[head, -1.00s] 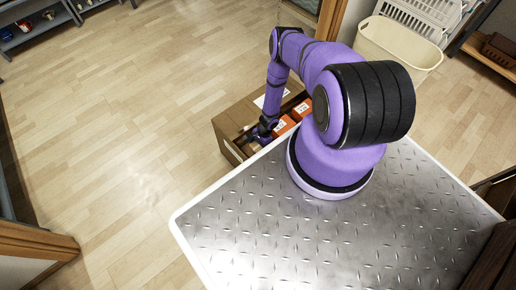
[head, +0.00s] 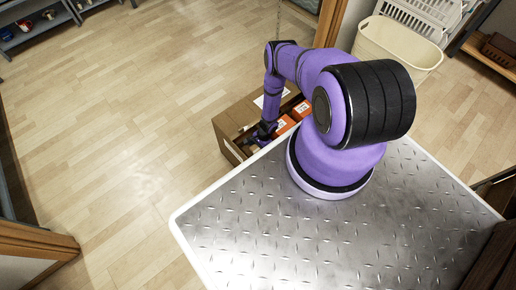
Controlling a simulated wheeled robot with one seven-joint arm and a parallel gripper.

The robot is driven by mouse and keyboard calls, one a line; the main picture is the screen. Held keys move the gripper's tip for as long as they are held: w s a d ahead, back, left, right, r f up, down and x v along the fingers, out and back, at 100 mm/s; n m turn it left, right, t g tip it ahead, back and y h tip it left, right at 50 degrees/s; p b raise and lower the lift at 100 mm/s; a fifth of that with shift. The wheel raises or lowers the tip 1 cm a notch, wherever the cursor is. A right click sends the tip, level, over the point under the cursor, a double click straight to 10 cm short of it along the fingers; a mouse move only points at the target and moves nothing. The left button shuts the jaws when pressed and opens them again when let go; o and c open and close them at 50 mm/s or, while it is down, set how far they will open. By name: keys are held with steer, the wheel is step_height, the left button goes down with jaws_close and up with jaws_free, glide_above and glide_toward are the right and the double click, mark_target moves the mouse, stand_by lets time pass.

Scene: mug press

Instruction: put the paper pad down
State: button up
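My gripper (head: 258,137) is low over the near side of an open cardboard box (head: 231,119) on the floor, just past the edge of my metal deck. It is small and dark in this view, and I cannot tell whether its fingers are open or shut. I cannot make out the paper pad. It may be hidden by my gripper, by the arm or inside the box.
Orange packets with white labels (head: 301,108) lie in the box, to the right of my gripper. A cream bin (head: 393,48) and a white basket (head: 428,14) stand at the upper right. The wooden floor (head: 120,130) on the left is clear.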

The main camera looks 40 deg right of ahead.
steer(key=shift+w+r, duration=0.1)
steer(key=shift+r, duration=0.35)
steer(key=v, duration=1.2)
